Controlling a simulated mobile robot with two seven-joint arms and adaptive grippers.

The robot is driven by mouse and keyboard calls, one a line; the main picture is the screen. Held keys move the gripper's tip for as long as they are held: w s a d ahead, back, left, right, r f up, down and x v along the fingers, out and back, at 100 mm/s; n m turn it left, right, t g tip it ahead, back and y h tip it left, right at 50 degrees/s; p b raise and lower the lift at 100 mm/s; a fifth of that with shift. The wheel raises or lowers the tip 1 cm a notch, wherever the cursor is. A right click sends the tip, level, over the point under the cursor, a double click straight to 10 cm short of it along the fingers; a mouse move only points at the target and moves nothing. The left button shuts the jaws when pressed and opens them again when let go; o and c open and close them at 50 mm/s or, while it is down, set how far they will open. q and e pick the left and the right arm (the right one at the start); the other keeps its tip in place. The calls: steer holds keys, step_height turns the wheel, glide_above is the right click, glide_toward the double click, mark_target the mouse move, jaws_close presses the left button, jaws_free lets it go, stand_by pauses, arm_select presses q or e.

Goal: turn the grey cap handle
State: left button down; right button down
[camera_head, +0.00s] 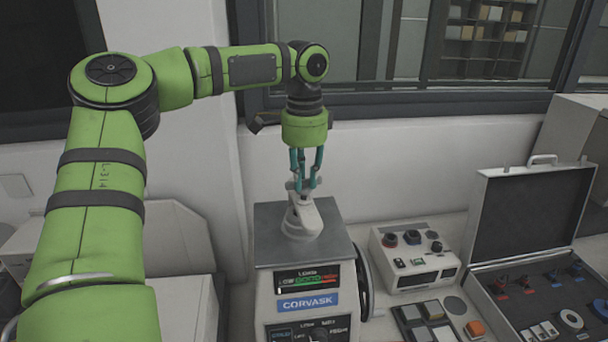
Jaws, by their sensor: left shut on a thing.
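The mounting press (262,282) stands on the bench at the centre, with a blue CORVASK label and a display on its front. The grey cap handle (302,217) rises from the top of the press. My left gripper (304,187) points straight down from above, its teal fingers shut on the upper end of the handle. The fingers partly hide that end. My right gripper is not in view.
A control box with knobs (415,257) stands right of the press, with a button panel (432,322) in front of it. An open case (535,215) is at the far right. A wall and window frame are behind the press.

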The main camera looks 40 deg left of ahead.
mark_target(305, 180)
arm_select(q)
steer(key=shift+w+r, duration=0.15)
steer(key=shift+r, duration=0.1)
steer(key=c, duration=1.1)
jaws_free()
steer(key=shift+d, duration=0.15)
steer(key=shift+c, duration=0.2)
steer(key=shift+w+d, duration=0.15)
steer(key=shift+d, duration=0.05)
steer(key=shift+a+f, duration=0.1)
steer(key=shift+a, duration=0.05)
steer(key=r, duration=0.8)
steer(key=shift+s+a, duration=0.2)
steer(key=shift+s, duration=0.05)
steer(key=r, duration=0.2)
steer(key=d+r, duration=0.1)
steer(key=r, duration=0.1)
steer(key=shift+w, duration=0.2)
steer(key=shift+s+a, duration=0.1)
steer(key=shift+a, duration=0.05)
